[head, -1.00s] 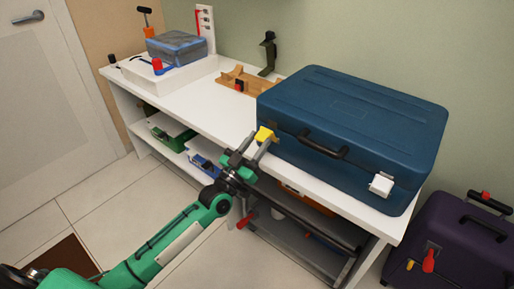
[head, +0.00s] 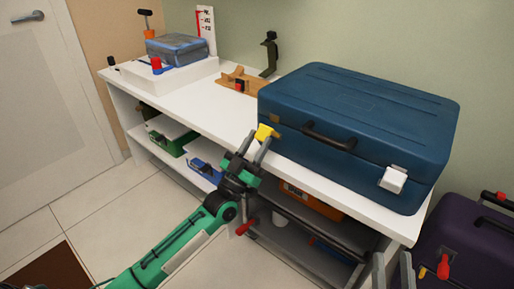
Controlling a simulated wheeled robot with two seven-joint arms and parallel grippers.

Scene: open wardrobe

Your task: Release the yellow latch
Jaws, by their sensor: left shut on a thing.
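A large blue case (head: 365,112) lies closed on the white bench, with a dark handle (head: 328,136) on its front. The yellow latch (head: 266,131) is at the left end of the case's front. My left gripper (head: 261,139) reaches up from below and is shut on the yellow latch; its fingers partly cover it. Whether the latch is loose from the case cannot be told. A white latch (head: 393,179) is at the right end of the front. My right gripper (head: 391,270) shows at the bottom edge as two grey fingers apart, with nothing between them.
The white bench (head: 222,112) has free room left of the case. A wooden holder (head: 240,81) and a dark stand (head: 269,53) are behind. A purple case (head: 462,245) stands on the right. Shelves below hold a green box (head: 172,138) and an orange box (head: 312,199).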

